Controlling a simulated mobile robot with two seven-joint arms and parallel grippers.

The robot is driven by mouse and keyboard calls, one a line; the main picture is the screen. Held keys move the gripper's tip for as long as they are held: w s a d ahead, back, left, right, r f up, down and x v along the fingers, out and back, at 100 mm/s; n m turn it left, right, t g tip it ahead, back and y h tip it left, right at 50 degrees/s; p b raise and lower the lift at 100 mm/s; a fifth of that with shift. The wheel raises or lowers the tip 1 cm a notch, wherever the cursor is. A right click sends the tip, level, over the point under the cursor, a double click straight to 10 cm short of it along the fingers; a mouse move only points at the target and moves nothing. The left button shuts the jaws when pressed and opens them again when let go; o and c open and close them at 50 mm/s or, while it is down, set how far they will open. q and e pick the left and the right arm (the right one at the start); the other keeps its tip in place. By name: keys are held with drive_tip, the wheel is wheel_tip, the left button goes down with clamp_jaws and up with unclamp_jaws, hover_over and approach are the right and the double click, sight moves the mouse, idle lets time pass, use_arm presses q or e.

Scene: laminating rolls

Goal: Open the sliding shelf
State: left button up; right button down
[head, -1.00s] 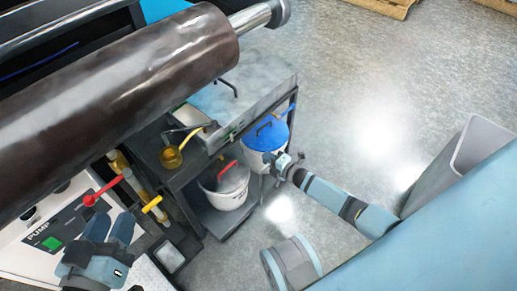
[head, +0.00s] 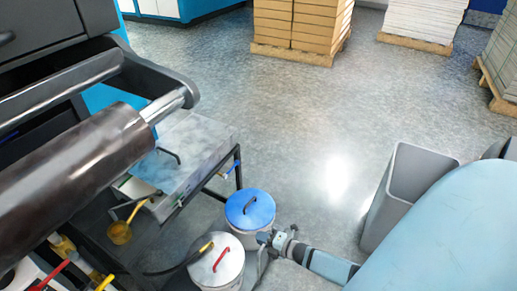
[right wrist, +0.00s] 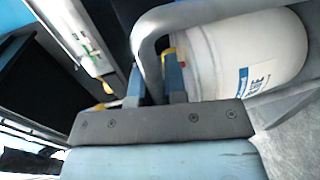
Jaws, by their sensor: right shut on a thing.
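The sliding shelf carries two white buckets, one with a blue lid (head: 250,208) and one with a white lid and red handle (head: 217,262). In the head view both stand clear of the cart top, so the shelf is out some way; its surface is mostly hidden. In the right wrist view the shelf's grey rim (right wrist: 272,112) runs below a bucket (right wrist: 268,50). My right gripper (head: 266,240) is shut on the shelf's grey bar handle (right wrist: 146,42), which passes between its fingers. My left gripper is out of view.
The cart (head: 200,140) has a grey top and a yellow ladle (head: 119,232) on its side. A large dark roll (head: 80,170) hangs at left. A grey bin (head: 400,190) stands at right. Open floor lies beyond, with pallets of boxes (head: 300,25) at the back.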

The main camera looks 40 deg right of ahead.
idle(0.3)
drive_tip(key=c, duration=1.2)
unclamp_jaws()
drive_tip(key=shift+o, duration=0.2)
drive_tip(key=shift+s, duration=0.1)
use_arm(q)
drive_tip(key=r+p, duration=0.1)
drive_tip(key=p, duration=0.1)
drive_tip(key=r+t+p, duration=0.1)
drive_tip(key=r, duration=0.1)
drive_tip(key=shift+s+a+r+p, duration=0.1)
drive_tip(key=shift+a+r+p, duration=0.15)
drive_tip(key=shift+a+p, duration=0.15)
use_arm(e)
drive_tip(key=v, duration=1.3)
drive_tip(key=shift+s+d+r, duration=0.15)
drive_tip(key=shift+s, duration=0.15)
